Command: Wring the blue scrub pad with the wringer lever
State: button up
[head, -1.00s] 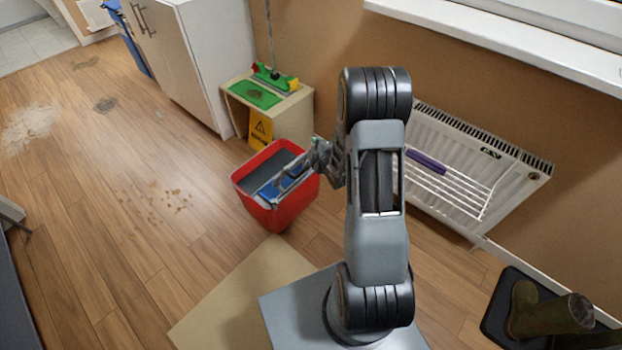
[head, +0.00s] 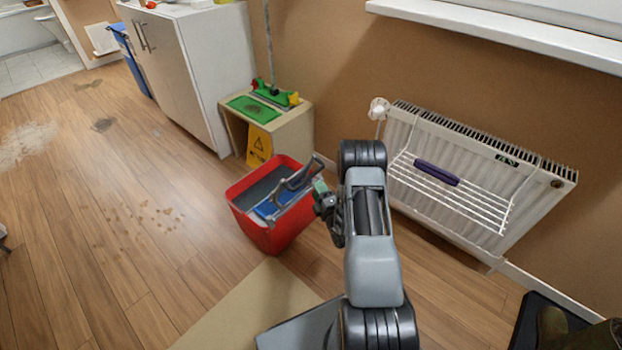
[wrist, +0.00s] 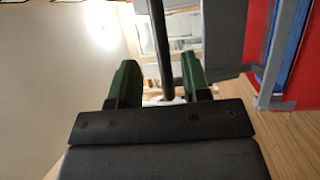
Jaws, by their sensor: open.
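The red bucket (head: 282,238) stands on the floor left of my arm, with a grey wringer on it. The blue scrub pad (head: 266,210) lies in the wringer; it also shows at the right of the wrist view (wrist: 304,62). The grey wringer lever (head: 300,176) slants up to the right over the bucket. My gripper (head: 320,188) is just right of the lever, at the bucket's right side. In the wrist view its green fingers (wrist: 160,82) are open. A dark rod, apparently the lever, shows between and beyond them; I cannot tell whether they touch it.
A small stand (head: 291,128) with a green mop head (head: 275,93) and a yellow warning sign (head: 259,144) is behind the bucket. A white cabinet (head: 205,75) stands behind left. A radiator (head: 480,170) with a rack and purple item (head: 436,173) is right. Floor at left is open.

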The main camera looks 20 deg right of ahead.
aim_at(310, 175)
jog(key=shift+w+r+b, duration=0.15)
jog(key=shift+w+b, duration=0.05)
jog(key=shift+w, duration=0.9)
jog(key=shift+w+r+b, duration=0.2)
jog(key=shift+w, duration=0.95)
jog(key=shift+w+r+b, duration=0.15)
jog(key=shift+w+b, duration=0.05)
jog(key=shift+w, duration=0.9)
jog(key=shift+c, duration=0.2)
jog(key=shift+a, duration=0.1)
grip_shut()
